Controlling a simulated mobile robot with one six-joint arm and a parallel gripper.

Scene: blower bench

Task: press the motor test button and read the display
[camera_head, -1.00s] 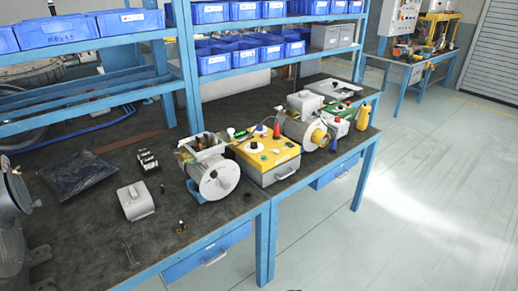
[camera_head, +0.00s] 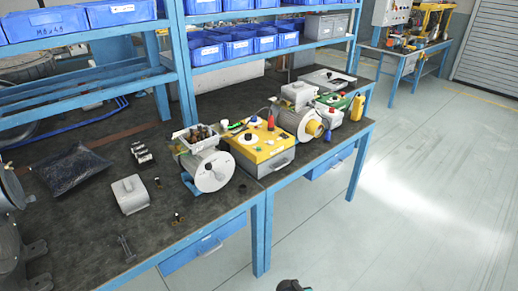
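A grey box with a yellow top panel (camera_head: 263,143) sits on the bench near its front edge, right of centre. Its top carries a black knob on a white disc (camera_head: 249,138) and small coloured parts, including a red one (camera_head: 271,122). I cannot tell which is the motor test button, and no display can be read. A light grey motor (camera_head: 212,172) with an open terminal box stands just left of it, and another motor with a yellow shaft end (camera_head: 299,120) to its right. My gripper is not in view.
A dark rounded part with teal, probably my arm, shows at the bottom edge. A grey cover (camera_head: 130,194), dark bag (camera_head: 73,168) and small loose parts lie on the left bench. Blue bins (camera_head: 211,55) fill the shelves behind. The floor (camera_head: 420,190) at right is clear.

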